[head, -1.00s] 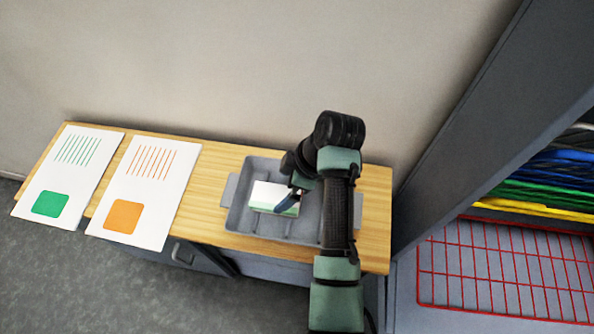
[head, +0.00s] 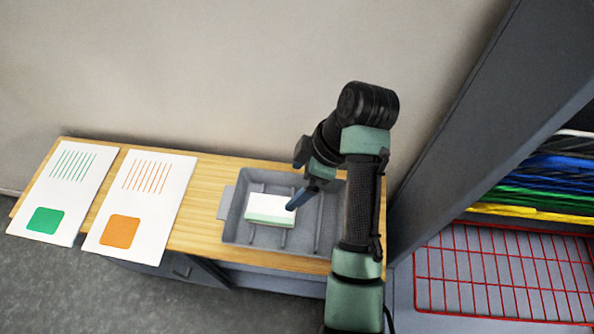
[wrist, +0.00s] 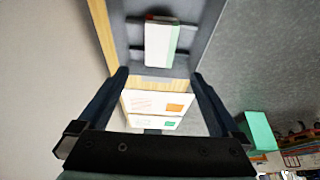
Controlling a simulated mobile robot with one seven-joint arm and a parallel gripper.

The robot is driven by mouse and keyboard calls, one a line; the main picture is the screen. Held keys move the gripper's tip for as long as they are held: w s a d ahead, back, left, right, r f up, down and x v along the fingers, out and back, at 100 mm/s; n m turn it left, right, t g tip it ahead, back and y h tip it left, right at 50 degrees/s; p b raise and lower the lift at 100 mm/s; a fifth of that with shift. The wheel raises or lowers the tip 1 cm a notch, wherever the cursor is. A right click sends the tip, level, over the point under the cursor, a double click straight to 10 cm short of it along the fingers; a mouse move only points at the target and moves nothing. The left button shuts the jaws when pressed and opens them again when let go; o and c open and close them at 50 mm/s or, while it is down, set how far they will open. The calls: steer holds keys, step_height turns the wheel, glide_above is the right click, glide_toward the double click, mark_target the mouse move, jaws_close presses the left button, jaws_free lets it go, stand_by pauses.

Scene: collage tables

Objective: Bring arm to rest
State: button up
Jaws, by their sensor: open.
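My gripper (head: 297,199) is above the grey tray (head: 231,222) on the wooden table (head: 205,184). In the wrist view, my gripper (wrist: 165,92) has its two blue fingers wide apart with nothing between them. A white and pale green block (head: 270,208) lies in the tray. It also shows in the wrist view (wrist: 158,44), beyond the fingertips and apart from them. My arm covers the right part of the tray in the head view.
Two white sheets lie on the table's left, one with a green square (head: 46,220), one with an orange square (head: 120,230). A wall runs behind. A dark shelf unit (head: 455,135) with coloured items and a red wire grid (head: 500,270) stands right.

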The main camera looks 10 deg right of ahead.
steer(key=w+a+r+m+t+h, duration=0.1)
steer(key=w+r+m+t, duration=0.1)
steer(key=w+r+t, duration=0.5)
steer(key=w+a+r+m+t+h, duration=0.1)
steer(key=w+r+m+t, duration=0.2)
steer(key=r, duration=0.7)
step_height(320, 180, up, 19)
steer(key=a+m+t+h, duration=0.1)
steer(key=a+m+t, duration=0.1)
steer(key=m+t, duration=0.35)
steer(key=s+a+r+m+t+h, duration=0.1)
steer(key=s+r+m+t, duration=0.3)
steer(key=s+r+t, duration=0.6)
steer(key=s+a+r, duration=0.1)
steer(key=s+r, duration=0.4)
steer(key=r, duration=0.5)
steer(key=shift+s, duration=0.25)
